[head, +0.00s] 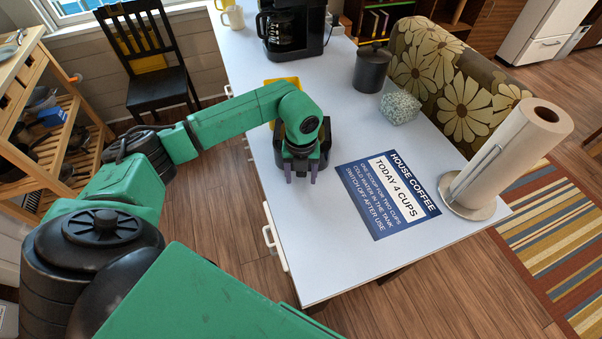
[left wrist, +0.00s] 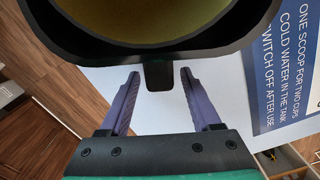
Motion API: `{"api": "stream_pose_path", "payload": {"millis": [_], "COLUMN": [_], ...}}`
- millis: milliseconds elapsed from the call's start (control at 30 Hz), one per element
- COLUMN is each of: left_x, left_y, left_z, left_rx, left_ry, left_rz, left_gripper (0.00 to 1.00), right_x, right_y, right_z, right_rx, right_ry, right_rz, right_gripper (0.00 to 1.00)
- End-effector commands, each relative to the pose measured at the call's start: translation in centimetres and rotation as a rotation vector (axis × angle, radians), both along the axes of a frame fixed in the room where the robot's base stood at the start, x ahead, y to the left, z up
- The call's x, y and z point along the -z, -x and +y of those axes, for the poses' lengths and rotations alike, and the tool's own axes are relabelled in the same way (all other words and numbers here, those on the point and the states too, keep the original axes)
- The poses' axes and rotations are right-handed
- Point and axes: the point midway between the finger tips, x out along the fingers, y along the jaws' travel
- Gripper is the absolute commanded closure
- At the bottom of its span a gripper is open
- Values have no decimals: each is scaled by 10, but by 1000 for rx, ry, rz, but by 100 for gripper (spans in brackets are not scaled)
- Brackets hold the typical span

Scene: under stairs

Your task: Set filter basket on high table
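The filter basket (left wrist: 150,18) fills the top of the left wrist view, a round black rim with a yellowish inside and a short black tab at its near edge. In the head view a black shape behind my gripper seems to be it, mostly hidden. My left gripper (head: 300,175) is over the left part of the white table (head: 335,255), fingers pointing down. Its purple fingers are apart, with the tab between their tips and thin gaps showing on both sides in the left wrist view. Whether the basket touches the tabletop is hidden. My right gripper is out of view.
A blue House Coffee sign (head: 388,194) lies right of my gripper, with a paper towel roll (head: 510,155) beyond. A coffee maker (head: 293,30), a dark canister (head: 371,69) and a yellow item (head: 283,83) are farther back.

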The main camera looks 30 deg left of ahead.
Motion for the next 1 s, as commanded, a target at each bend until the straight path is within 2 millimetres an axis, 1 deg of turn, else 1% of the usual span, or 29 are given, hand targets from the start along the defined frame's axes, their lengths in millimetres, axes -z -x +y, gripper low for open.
{"api": "stream_pose_path", "payload": {"millis": [67,133,233,367,500,600,733,1000], "left_x": [-5,-8,-24,-55,-91,-110,-122,-123], "left_y": [0,-1,-1,0,1,2,3,3], "left_z": [0,0,0,-1,-1,-2,-2,-2], "left_rx": [0,0,0,1,-1,0,1,0], "left_ry": [0,1,0,0,0,0,0,0], "left_rz": [0,-3,-5,-8,-8,-4,-1,0], "left_gripper": [36,36,36,36,36,36,36,36], "right_x": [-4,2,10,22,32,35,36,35], "right_y": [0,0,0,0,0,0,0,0], "right_z": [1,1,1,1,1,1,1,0], "right_rx": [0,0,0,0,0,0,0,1], "right_ry": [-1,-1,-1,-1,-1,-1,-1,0], "right_rz": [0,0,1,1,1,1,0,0], "right_gripper": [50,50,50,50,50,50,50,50]}}
